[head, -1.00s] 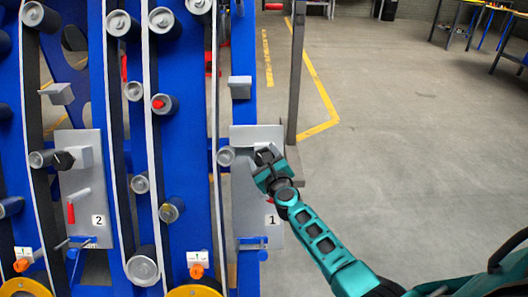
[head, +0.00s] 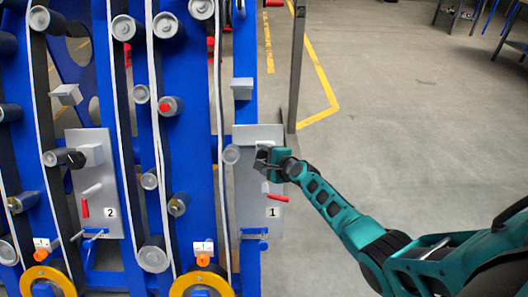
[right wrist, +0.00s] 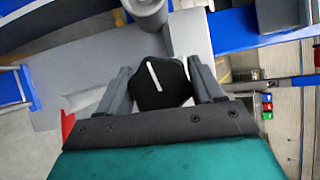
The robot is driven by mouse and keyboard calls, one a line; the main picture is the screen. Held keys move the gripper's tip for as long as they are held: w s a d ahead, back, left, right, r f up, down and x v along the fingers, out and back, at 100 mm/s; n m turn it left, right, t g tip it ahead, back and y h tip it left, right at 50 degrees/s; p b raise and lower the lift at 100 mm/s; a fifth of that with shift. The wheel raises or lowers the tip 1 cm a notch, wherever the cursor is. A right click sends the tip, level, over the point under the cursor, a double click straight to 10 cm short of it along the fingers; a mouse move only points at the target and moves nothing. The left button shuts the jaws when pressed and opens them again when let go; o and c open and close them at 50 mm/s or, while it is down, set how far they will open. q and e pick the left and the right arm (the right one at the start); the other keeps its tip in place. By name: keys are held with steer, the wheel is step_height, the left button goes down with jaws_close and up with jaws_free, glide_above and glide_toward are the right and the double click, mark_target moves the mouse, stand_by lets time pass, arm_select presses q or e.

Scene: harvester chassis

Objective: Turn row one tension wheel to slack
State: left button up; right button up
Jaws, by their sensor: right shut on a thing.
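The row one tension wheel (right wrist: 168,92) is a black knob with a white pointer line, seen in the right wrist view. The line is slightly tilted there. My right gripper (head: 264,157) is shut on this wheel, one finger on each side; the wrist view shows both fingers (right wrist: 159,70). In the head view the gripper mostly hides the wheel. The wheel sits on the grey plate (head: 247,207) marked 1, beside a grey roller (head: 231,154). A red-handled lever (head: 277,197) is below the gripper. My left gripper is not in view.
A second grey plate (head: 95,213) marked 2 carries a similar black knob (head: 75,159) and a red-handled lever (head: 85,208). Blue uprights with rollers and belts fill the left. A dark post (head: 296,70) stands behind plate 1. Open floor lies to the right.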

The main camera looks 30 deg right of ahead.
steer(key=shift+r+n+g+p, duration=0.2)
steer(key=shift+n+g+p, duration=0.15)
steer(key=shift+n, duration=0.15)
steer(key=shift+n+g+p, duration=0.35)
steer(key=shift+n+p, duration=0.35)
steer(key=shift+n, duration=0.2)
steer(key=shift+n+g+p, duration=0.5)
steer(key=shift+n+p, duration=0.1)
steer(key=shift+n, duration=0.1)
steer(key=n+p, duration=0.1)
steer(key=n+g+p, duration=0.1)
steer(key=n, duration=0.1)
steer(key=shift+s+f+g+h, duration=0.1)
steer(key=shift+f+g+h, duration=0.1)
steer(key=shift+g+h, duration=0.1)
steer(key=shift+f+n+g+h+p, duration=0.1)
steer(key=shift+n+g+h+p, duration=0.4)
steer(key=shift+n, duration=0.6)
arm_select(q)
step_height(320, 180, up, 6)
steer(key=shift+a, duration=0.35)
arm_select(e)
steer(key=shift+n+g, duration=0.3)
steer(key=shift+n, duration=0.1)
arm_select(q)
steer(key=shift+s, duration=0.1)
arm_select(e)
steer(key=shift+f, duration=0.1)
